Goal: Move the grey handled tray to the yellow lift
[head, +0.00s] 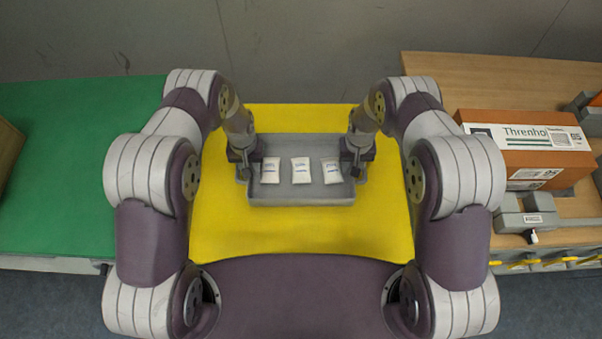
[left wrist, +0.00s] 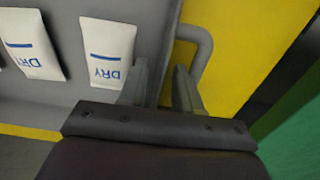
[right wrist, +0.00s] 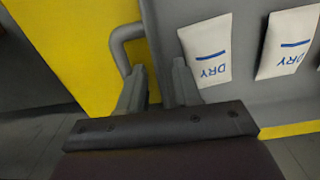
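The grey handled tray (head: 300,199) is level over the middle of the yellow lift (head: 305,231). It holds three white packets (head: 301,170), marked DRY in the wrist views. I cannot tell whether its base touches the lift. My left gripper (left wrist: 162,85) is at the tray's left end, its fingers on either side of the end wall beside the handle (left wrist: 206,48). My right gripper (right wrist: 157,85) is likewise at the right end, beside the other handle (right wrist: 119,42). Both look shut on the tray's end walls, though contact is partly hidden.
A green table (head: 75,165) lies to the left, with a brown box at its edge. A wooden table (head: 440,72) at the right carries an orange box labelled Threnho (head: 535,160) and a grey device (head: 522,219). The lift's front part is bare.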

